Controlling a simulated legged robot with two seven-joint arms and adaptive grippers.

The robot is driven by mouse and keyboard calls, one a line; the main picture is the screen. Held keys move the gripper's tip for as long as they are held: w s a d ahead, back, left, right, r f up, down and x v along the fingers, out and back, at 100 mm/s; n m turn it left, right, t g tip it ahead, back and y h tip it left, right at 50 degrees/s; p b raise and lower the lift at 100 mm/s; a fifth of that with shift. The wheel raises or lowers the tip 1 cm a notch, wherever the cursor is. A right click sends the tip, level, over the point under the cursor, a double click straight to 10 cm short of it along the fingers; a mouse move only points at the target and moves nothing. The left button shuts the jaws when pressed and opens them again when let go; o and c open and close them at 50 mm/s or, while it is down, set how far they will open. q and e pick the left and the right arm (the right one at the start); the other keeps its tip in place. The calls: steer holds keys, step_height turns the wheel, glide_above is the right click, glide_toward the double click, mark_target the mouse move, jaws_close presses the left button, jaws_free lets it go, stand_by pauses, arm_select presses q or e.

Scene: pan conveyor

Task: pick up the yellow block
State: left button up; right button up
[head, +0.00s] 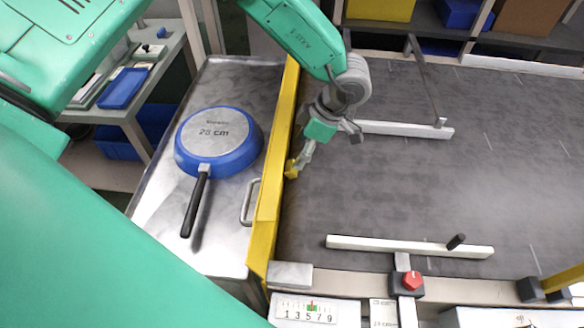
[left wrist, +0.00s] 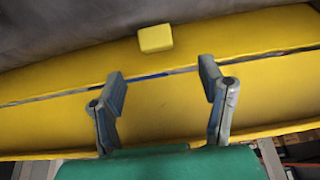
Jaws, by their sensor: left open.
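The yellow block (head: 291,171) is small and sits at the inner edge of the yellow rail, beside the dark conveyor belt. In the left wrist view the block (left wrist: 155,39) shows whole, just beyond the fingertips and between their lines. My left gripper (head: 327,147) is over the belt's left edge, one finger close to the block in the head view. In the left wrist view its two fingers (left wrist: 163,83) are spread apart with nothing between them, above the yellow rail. Whether a finger touches the block cannot be told. My right gripper is not in view.
The yellow rail (head: 268,212) runs along the left of the belt (head: 400,190). A blue pan (head: 235,158) lies upside down on the metal table (head: 160,210). White guide bars (head: 410,246) cross the belt front and back. The belt's middle is clear.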

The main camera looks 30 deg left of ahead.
mark_target(291, 169)
arm_select(q)
steer(key=shift+w+x, duration=0.15)
steer(key=shift+x, duration=1.55)
steer(key=shift+w+x, duration=0.15)
steer(key=shift+x, duration=1.5)
steer(key=shift+d+f, duration=0.1)
steer(key=shift+d, duration=0.1)
steer(key=c, duration=0.8)
